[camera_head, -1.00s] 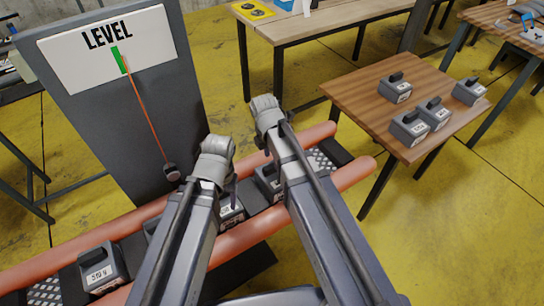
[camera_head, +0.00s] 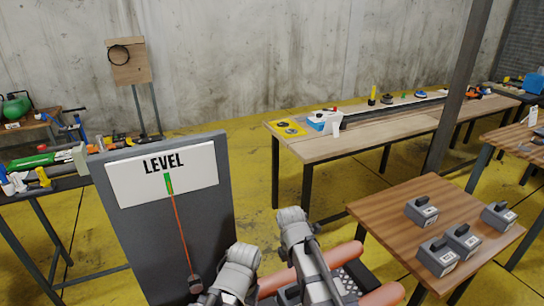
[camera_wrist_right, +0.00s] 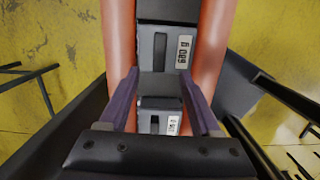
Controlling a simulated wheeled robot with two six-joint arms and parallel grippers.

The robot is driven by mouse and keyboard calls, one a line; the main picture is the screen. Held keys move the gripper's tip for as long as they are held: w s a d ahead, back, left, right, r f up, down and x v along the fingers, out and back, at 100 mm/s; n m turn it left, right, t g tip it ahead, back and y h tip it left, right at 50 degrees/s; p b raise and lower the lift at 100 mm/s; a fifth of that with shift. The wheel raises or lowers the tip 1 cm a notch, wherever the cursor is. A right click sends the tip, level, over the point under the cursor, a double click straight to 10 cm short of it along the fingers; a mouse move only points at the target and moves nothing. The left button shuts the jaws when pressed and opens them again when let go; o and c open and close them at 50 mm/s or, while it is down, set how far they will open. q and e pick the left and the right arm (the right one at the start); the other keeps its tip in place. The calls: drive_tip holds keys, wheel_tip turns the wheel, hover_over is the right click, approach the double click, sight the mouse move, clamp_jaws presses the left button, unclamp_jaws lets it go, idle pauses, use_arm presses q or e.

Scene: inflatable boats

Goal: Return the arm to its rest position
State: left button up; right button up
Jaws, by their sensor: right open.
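My right arm (camera_head: 310,260) reaches up from the bottom of the head view, and its grey end joint hides the jaws there. In the right wrist view my right gripper (camera_wrist_right: 162,100) is open, with one dark purple finger on each side. Grey labelled weights lie below it between two orange-red tubes (camera_wrist_right: 118,40). One weight (camera_wrist_right: 160,120) shows between the fingers; I cannot tell whether they touch it. My left arm (camera_head: 236,270) stands beside the right one, its fingers hidden in the head view.
A grey LEVEL board (camera_head: 120,235) stands left of my arms, its orange pointer near the green mark. A brown table (camera_head: 385,215) at right holds several grey weights (camera_head: 437,257). Long workbenches (camera_head: 350,145) stand behind. Yellow floor is open between them.

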drive_tip(key=s+a+m, duration=0.4)
drive_tip(key=s+m, duration=0.9)
drive_tip(key=m, duration=0.5)
drive_tip(key=shift+r+g, duration=0.15)
drive_tip(key=shift+g, duration=0.15)
idle(1.0)
